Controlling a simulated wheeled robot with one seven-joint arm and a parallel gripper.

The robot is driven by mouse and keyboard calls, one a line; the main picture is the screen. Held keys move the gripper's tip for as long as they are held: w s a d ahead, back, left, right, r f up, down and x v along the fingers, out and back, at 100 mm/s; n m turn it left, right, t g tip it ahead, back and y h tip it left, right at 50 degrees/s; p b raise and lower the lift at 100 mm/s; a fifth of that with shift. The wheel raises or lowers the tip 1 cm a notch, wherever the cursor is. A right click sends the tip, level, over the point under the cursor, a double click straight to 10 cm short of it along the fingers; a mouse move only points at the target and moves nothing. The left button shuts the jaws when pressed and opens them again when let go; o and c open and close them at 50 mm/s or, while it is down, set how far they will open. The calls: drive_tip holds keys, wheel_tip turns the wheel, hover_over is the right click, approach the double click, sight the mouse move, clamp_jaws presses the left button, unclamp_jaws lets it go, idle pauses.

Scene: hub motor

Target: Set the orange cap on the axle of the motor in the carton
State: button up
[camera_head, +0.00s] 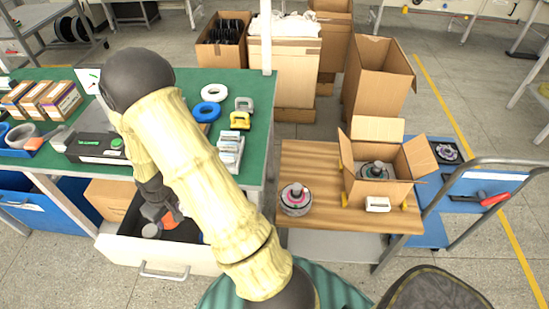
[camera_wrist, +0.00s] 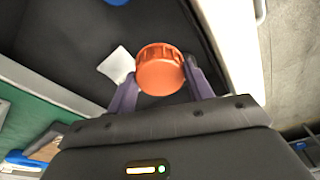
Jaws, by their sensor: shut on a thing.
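The orange cap (camera_wrist: 160,70) is between the two fingers of my gripper (camera_wrist: 163,82) in the wrist view, and the fingers are shut on it. In the head view my gripper (camera_head: 165,215) is low over the open drawer (camera_head: 160,257), with a bit of the orange cap (camera_head: 170,222) showing beside it. The open carton (camera_head: 365,192) stands on the wooden table at the right. The motor (camera_head: 375,170) sits inside it, a dark round body with a small upright axle at its middle.
Another motor (camera_head: 296,199) with a reddish top stands on the wooden table (camera_head: 325,160), left of the carton. A white box (camera_head: 378,204) lies in front of the carton. The green workbench (camera_head: 258,125) holds tape rolls and boxes. My arm crosses in front of the bench.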

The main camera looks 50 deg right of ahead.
sight(168, 215)
wheel_tip(168, 215, up, 17)
drive_tip(key=m+p, duration=0.2)
drive_tip(key=p, duration=2.2)
drive_tip(key=shift+w+r+p, duration=0.15)
drive_tip(key=shift+r+p, duration=0.05)
drive_tip(key=shift+p, duration=0.1)
drive_tip(key=shift+f, duration=0.1)
